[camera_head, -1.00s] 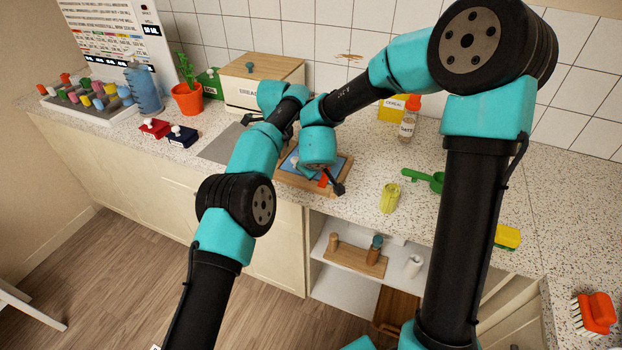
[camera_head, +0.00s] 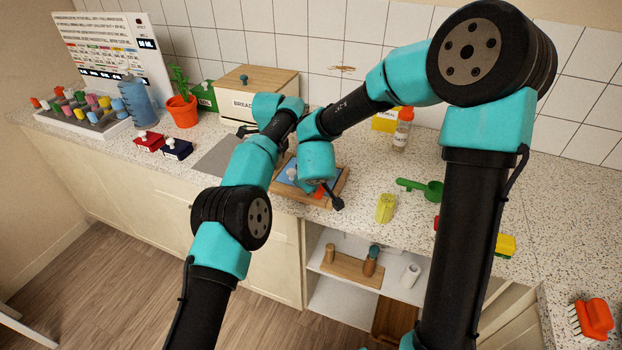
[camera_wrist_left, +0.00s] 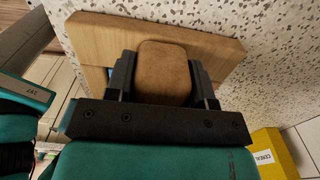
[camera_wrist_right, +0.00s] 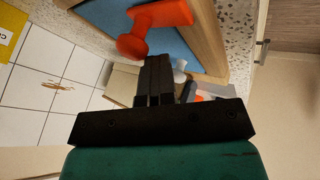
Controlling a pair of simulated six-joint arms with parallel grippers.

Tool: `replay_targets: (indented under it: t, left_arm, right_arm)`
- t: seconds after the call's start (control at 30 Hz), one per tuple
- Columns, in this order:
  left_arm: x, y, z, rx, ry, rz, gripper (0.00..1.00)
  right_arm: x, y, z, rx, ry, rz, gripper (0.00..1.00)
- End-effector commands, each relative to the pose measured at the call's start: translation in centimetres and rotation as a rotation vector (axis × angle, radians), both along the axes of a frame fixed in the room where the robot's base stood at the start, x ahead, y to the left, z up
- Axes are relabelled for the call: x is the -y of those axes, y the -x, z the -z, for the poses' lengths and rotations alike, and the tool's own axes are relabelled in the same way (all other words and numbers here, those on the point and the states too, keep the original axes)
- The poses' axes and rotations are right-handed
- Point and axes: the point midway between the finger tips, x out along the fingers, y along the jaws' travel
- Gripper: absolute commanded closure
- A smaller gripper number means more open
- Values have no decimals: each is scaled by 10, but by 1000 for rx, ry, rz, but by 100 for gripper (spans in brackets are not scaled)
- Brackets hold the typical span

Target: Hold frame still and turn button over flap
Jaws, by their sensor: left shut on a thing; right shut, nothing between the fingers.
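A wooden frame (camera_head: 322,200) lies on the counter around a blue panel (camera_head: 284,170). The frame also shows in the left wrist view (camera_wrist_left: 92,35) and the right wrist view (camera_wrist_right: 207,38). My left gripper (camera_wrist_left: 165,62) is shut on a brown rounded block (camera_wrist_left: 166,85) at the frame. The orange-red button (camera_wrist_right: 160,20) shows in the right wrist view by the blue panel (camera_wrist_right: 112,17). My right gripper (camera_wrist_right: 157,62) is shut and empty, with its tips close to the button; I cannot tell if they touch. In the head view my arms hide part of the frame.
A yellow cup (camera_head: 385,208), a green scoop (camera_head: 425,189) and a sauce bottle (camera_head: 402,130) stand to the right. A bread box (camera_head: 255,95) is behind. A grey mat (camera_head: 218,158) and two stamps (camera_head: 176,148) lie to the left. Open shelves (camera_head: 345,285) are below the counter edge.

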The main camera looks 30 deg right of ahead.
Motion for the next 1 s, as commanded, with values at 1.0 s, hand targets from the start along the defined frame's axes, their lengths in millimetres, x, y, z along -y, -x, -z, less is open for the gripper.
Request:
replay_targets:
  t: [1.0]
  left_arm:
    - [-3, -2, 4, -4, -5, -3, 100]
  right_arm:
    - [-29, 66, -95, 1, 1, 0, 100]
